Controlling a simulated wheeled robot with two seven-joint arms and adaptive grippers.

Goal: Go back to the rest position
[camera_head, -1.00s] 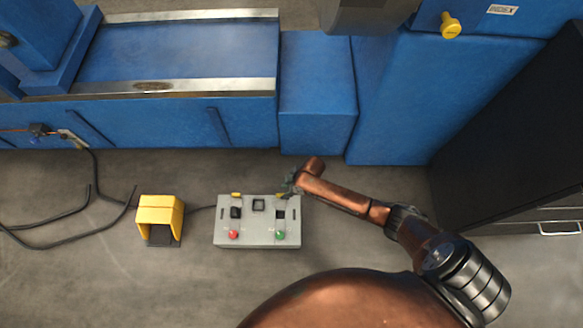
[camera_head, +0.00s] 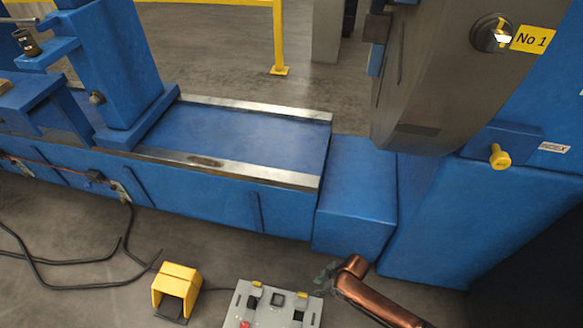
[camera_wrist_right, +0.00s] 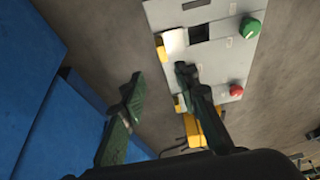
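My right gripper (camera_head: 327,275) is at the bottom of the head view, near the upper right corner of a grey control box (camera_head: 265,318). In the right wrist view its two dark green fingers (camera_wrist_right: 160,90) are spread apart with nothing between them. The same control box (camera_wrist_right: 228,65) shows there beyond the right finger, with a green knob and a red button. I cannot tell the exact gap between gripper and box. My left gripper is in neither view.
A blue machine bed (camera_head: 230,140) with metal rails runs across the middle. A blue block (camera_head: 355,215) stands close behind my right gripper. A yellow foot pedal (camera_head: 177,285) and black cables (camera_head: 75,262) lie on the floor at left. A yellow railing (camera_head: 278,40) stands behind.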

